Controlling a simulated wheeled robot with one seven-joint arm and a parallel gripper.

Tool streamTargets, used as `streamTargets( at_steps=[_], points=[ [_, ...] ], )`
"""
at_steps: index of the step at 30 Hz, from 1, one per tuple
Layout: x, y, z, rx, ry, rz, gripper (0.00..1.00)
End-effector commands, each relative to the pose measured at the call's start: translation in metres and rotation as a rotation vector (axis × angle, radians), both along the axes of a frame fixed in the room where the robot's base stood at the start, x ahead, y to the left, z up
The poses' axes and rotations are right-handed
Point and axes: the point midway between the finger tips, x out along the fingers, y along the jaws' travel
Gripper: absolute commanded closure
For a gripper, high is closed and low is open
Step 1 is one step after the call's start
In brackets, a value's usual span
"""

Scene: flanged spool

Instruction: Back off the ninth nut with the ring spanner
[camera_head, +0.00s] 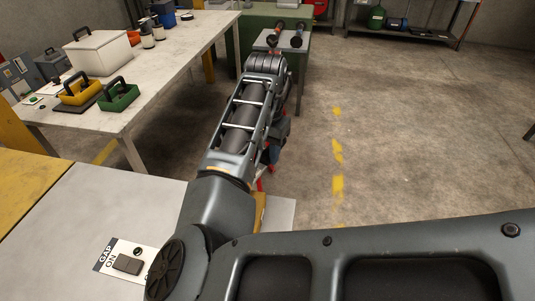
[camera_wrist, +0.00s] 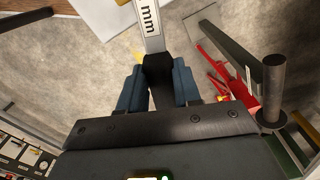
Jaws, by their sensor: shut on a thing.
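In the wrist view my gripper (camera_wrist: 159,84) has its two blue-padded fingers shut on the dark handle end of a spanner. The spanner's (camera_wrist: 150,27) pale flat shank, marked "mm", runs away from the fingers and out past the top edge. Its ring end is out of view. In the head view my arm crosses the middle, and the gripper and spanner are mostly hidden behind it. I cannot make out the spool, its nuts or the ninth nut in either view.
A red frame (camera_wrist: 243,98) and a dark post (camera_wrist: 273,85) stand close at right in the wrist view. In the head view a long white table (camera_head: 150,50) carries a white box (camera_head: 97,52) and trays. Open concrete floor (camera_head: 420,130) with yellow marks lies at right.

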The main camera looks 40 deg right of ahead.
Motion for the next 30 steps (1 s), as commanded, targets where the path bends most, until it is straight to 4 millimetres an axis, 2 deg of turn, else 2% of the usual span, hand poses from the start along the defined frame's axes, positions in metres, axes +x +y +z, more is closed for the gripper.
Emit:
streamTargets(
  at_steps=[15,30],
  points=[
    [0.0,0.0,0.036,-0.001,-0.001,0.0,1.0],
    [0.0,0.0,0.04,0.0,0.0,0.004,1.0]
  ],
)
